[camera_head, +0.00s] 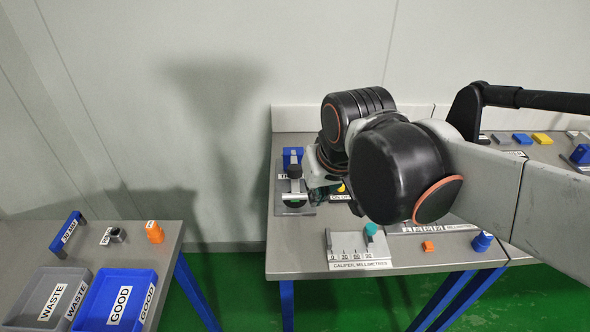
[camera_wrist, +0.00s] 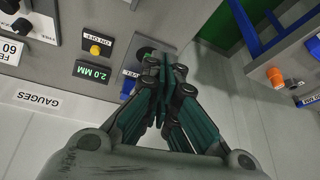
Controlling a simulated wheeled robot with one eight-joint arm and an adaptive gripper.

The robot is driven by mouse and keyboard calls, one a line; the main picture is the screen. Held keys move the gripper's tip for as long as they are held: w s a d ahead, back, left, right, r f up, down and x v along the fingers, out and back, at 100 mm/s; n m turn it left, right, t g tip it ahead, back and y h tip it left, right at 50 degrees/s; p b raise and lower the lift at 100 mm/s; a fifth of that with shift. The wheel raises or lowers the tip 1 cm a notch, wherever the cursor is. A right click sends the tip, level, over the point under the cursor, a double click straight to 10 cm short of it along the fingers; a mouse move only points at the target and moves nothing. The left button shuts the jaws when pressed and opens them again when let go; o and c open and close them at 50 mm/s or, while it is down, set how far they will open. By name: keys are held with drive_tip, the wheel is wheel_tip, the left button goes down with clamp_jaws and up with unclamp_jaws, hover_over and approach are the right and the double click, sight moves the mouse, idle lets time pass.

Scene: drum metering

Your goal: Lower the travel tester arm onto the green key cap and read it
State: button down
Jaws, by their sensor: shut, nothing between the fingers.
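The travel tester (camera_head: 294,186) stands near the left edge of the main table, with a blue block behind a black part on a grey base. A green display (camera_wrist: 94,70) there reads 2.0 MM, next to a yellow button (camera_wrist: 95,50) labelled ON OFF. My gripper (camera_wrist: 166,62) is shut and empty, its fingertips close to the tester and overlapping it in view. I cannot tell if they touch it.
A caliper (camera_head: 345,249) with a teal piece stands at the table's front, with a small orange block (camera_head: 428,246) and a blue piece (camera_head: 482,241) to its right. A side table at left holds a grey WASTE bin (camera_head: 46,298) and blue GOOD bin (camera_head: 118,300).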

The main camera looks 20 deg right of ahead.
drive_tip(key=w+r+m+g+p, duration=0.2)
drive_tip(key=w+r+g+p, duration=0.2)
drive_tip(key=w+r+p, duration=0.5)
drive_tip(key=g, duration=0.1)
approach(296, 196)
drive_tip(key=f, duration=0.2)
drive_tip(key=w+f, duration=0.1)
drive_tip(key=f, duration=0.3)
drive_tip(key=shift+w+d+f, duration=0.3)
drive_tip(key=shift+w+f, duration=0.05)
drive_tip(key=shift+f, duration=0.05)
drive_tip(key=shift+t, duration=0.7)
drive_tip(key=f+b, duration=0.2)
drive_tip(key=s+f+b, duration=0.1)
drive_tip(key=f+b, duration=0.1)
drive_tip(key=f, duration=0.1)
drive_tip(key=shift+s+a, duration=0.15)
drive_tip(key=shift+a, duration=0.05)
drive_tip(key=shift+s+f+b, duration=0.1)
drive_tip(key=shift+f+b, duration=0.2)
drive_tip(key=shift+f, duration=0.1)
drive_tip(key=shift+s, duration=0.1)
